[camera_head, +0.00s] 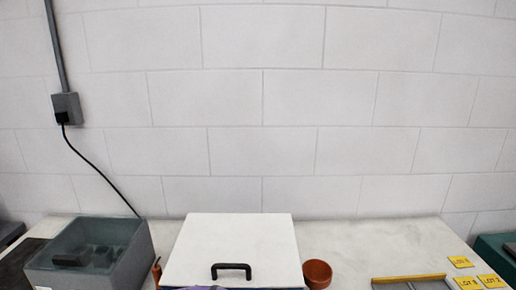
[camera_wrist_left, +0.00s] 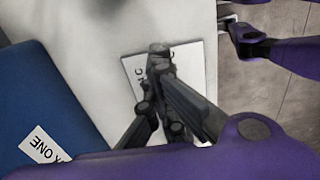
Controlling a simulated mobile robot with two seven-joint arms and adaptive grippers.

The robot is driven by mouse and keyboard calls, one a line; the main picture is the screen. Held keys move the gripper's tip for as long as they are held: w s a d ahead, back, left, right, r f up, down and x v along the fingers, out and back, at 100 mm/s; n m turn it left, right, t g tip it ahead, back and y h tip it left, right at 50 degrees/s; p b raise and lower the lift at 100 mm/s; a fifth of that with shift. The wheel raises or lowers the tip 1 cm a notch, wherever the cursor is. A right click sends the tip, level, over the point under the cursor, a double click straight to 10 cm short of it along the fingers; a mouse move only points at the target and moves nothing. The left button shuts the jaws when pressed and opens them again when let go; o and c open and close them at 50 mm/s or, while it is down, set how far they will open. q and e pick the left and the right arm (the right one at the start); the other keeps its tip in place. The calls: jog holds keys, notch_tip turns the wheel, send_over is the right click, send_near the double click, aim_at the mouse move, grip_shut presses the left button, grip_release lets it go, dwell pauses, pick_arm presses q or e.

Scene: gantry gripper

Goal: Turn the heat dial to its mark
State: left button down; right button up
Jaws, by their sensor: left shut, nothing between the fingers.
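I cannot pick out the heat dial or its mark in either view. My left gripper (camera_wrist_left: 159,58) shows in the left wrist view, shut and empty, its dark fingers over a white card (camera_wrist_left: 134,70) with black letters, partly hidden by the fingers. I cannot tell whether the fingertips touch the card. A purple arm with a dark end, seemingly my right gripper (camera_wrist_left: 248,42), shows at the upper right of that view; its fingers are not clear.
Yellow cards (camera_head: 460,261) lie at right. A blue panel (camera_wrist_left: 35,95) shows in the wrist view.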

pick_arm(q)
jog(key=shift+s+a+f, duration=0.1)
jog(key=shift+a+f, duration=0.35)
jog(key=shift+f, duration=0.1)
pick_arm(e)
jog(key=shift+s+f, duration=0.1)
jog(key=shift+f, duration=0.05)
pick_arm(q)
jog(key=shift+s+p, duration=0.4)
jog(key=shift+p, duration=0.2)
jog(key=shift+s+r, duration=0.1)
jog(key=shift+s, duration=0.05)
pick_arm(e)
jog(key=shift+w+a+r, duration=0.15)
jog(key=shift+w+r, duration=0.05)
jog(key=shift+r, duration=0.2)
jog(key=shift+w+a+r, duration=0.15)
jog(key=shift+r, duration=0.2)
pick_arm(q)
jog(key=shift+p, duration=0.35)
pick_arm(e)
jog(key=shift+a, duration=0.15)
pick_arm(q)
jog(key=shift+s+d+r, duration=0.15)
pick_arm(e)
jog(key=shift+r, duration=0.15)
